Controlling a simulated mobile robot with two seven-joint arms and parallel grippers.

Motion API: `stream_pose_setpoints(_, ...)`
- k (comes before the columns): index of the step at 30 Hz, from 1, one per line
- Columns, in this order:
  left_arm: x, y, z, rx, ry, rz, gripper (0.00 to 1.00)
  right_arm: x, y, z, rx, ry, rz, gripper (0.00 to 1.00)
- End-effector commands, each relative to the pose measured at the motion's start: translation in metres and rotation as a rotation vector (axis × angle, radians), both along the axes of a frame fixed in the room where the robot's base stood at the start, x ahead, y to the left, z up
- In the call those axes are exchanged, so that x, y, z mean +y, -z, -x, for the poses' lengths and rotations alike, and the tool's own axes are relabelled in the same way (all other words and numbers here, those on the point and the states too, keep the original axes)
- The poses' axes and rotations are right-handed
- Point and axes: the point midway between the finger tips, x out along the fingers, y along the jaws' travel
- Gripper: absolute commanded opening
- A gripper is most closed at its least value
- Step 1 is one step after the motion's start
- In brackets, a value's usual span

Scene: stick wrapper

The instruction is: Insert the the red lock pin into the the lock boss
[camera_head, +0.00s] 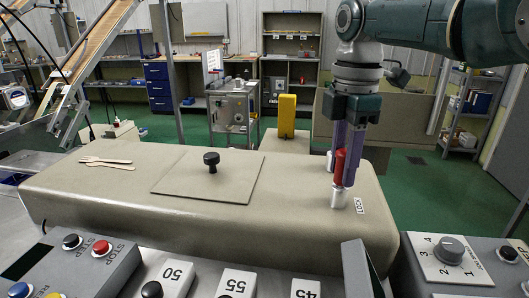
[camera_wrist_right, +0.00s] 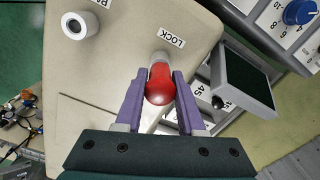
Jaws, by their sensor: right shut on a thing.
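The red lock pin (camera_head: 339,166) is upright between the purple fingers of my right gripper (camera_head: 343,178), which is shut on it. In the right wrist view the pin's rounded red end (camera_wrist_right: 160,86) shows between the two fingers. The lock boss (camera_head: 339,199) is a short pale cylinder on the beige cover, beside the LOCK label (camera_head: 360,205). The pin is just above or at the boss's top. I cannot tell whether its lower end has entered the bore, as the fingers and pin hide it. The boss also shows partly behind the pin in the wrist view (camera_wrist_right: 159,57). My left gripper is not in view.
A second pale boss with a dark bore (camera_wrist_right: 77,25) stands farther back on the cover (camera_head: 110,188). A black knob (camera_head: 211,161) stands on the square plate. Control panels (camera_head: 445,262) line the near edge. Wooden utensils (camera_head: 105,163) lie at the left.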

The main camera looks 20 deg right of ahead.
Motion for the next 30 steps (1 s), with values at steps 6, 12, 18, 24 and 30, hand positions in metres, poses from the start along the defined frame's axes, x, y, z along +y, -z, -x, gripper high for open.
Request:
stream_pose_setpoints(6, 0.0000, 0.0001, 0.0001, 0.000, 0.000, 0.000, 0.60, 0.0001, 0.0000, -0.0001, 0.000, 0.000, 0.000, 0.00)
stream_pose_setpoints(12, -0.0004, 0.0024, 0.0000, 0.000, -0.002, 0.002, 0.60, 0.0001, 0.0027, 0.0000, 0.000, 0.000, 0.000, 0.00)
stream_pose_setpoints(18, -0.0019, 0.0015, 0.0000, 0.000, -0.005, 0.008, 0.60, 0.0001, 0.0018, -0.0001, 0.000, 0.000, 0.000, 0.59)
stream_pose_setpoints(24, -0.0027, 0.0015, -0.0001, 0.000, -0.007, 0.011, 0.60, 0.0000, 0.0019, 0.0000, 0.000, 0.000, 0.000, 0.73)
stream_pose_setpoints(30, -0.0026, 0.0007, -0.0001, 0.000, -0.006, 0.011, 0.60, 0.0000, -0.0002, -0.0002, -0.001, 0.000, 0.000, 0.73)
